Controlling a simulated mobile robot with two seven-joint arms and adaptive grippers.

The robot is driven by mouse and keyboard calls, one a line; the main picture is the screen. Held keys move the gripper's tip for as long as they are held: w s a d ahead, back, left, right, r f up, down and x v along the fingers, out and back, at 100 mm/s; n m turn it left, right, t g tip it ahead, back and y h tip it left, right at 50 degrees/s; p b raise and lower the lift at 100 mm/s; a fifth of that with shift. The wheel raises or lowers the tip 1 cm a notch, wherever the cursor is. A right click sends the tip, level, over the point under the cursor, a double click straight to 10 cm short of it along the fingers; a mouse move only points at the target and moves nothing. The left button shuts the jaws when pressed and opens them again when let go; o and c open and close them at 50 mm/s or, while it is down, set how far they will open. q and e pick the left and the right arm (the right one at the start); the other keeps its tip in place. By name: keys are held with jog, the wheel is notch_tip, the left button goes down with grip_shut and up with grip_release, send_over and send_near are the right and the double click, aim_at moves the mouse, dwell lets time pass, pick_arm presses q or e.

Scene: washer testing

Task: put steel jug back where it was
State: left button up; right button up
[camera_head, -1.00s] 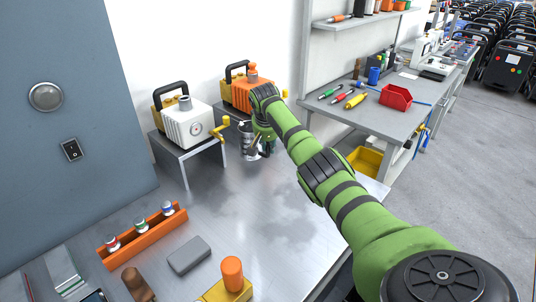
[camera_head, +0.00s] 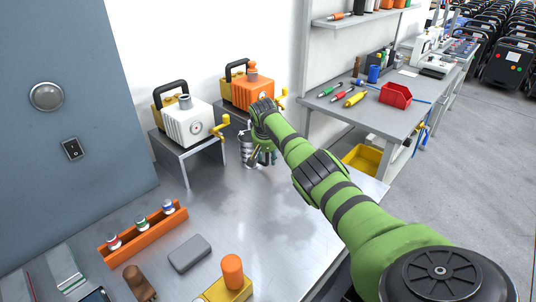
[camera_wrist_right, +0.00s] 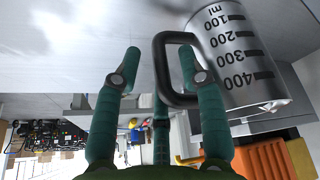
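The steel jug (camera_head: 246,149) stands upright on the metal table, just in front of the orange pump unit and right of the white one. In the right wrist view the jug (camera_wrist_right: 238,62) shows its millilitre scale and a black handle. My right gripper (camera_head: 264,157) is just right of the jug, at its handle side. In the right wrist view the gripper (camera_wrist_right: 160,60) has its fingers spread apart, with the handle between and beside them. Whether a finger touches the handle I cannot tell. My left gripper is not in view.
A white pump unit (camera_head: 186,122) and an orange pump unit (camera_head: 252,92) stand behind on raised stands. An orange rack (camera_head: 143,232) with several small bottles, a grey block (camera_head: 190,253) and a yellow block with an orange knob (camera_head: 231,275) lie in front. The table's middle is clear.

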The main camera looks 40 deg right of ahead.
jog(key=shift+a+r, duration=0.15)
jog(key=shift+r, duration=0.6)
jog(key=v, duration=1.1)
jog(key=shift+s+f, duration=0.1)
jog(key=shift+f, duration=0.05)
